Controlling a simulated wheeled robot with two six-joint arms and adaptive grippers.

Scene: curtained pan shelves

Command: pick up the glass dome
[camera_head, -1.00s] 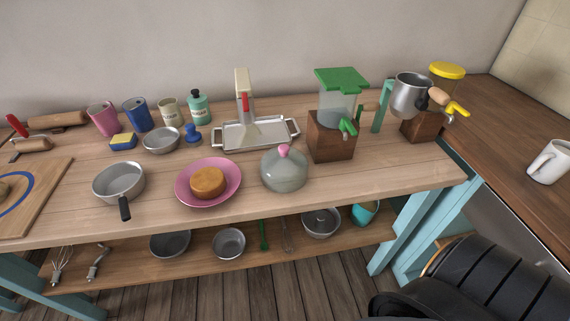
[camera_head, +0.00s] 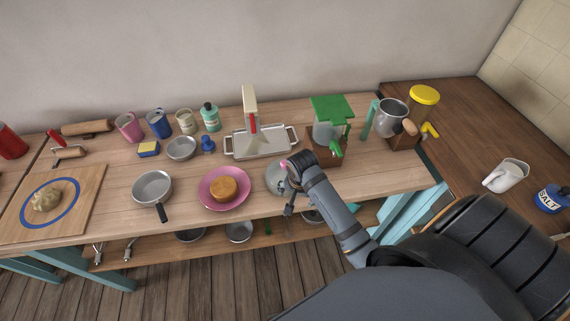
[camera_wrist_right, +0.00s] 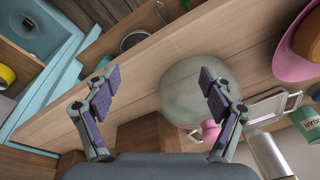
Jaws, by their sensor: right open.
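The glass dome (camera_head: 272,181) is grey and see-through, with a pink knob (camera_head: 283,163) on top. It stands on the wooden table just right of the pink plate. My right gripper (camera_head: 289,190) is at the dome, and with its arm it hides the dome's right part. In the right wrist view the dome (camera_wrist_right: 186,86) lies ahead of the open, empty fingers (camera_wrist_right: 160,86). The right-hand finger overlaps the dome in the picture; the left-hand finger is clear of it. The knob (camera_wrist_right: 210,130) shows beside the right-hand finger. I cannot tell whether they touch. My left gripper is out of view.
The pink plate (camera_head: 205,199) with a round cake (camera_head: 223,188) is close on the left. A metal tray (camera_head: 260,151) is behind, and a green-topped grinder (camera_head: 330,108) is behind right. A dark-handled pan (camera_head: 152,187) stands further left. The table's front edge is near.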

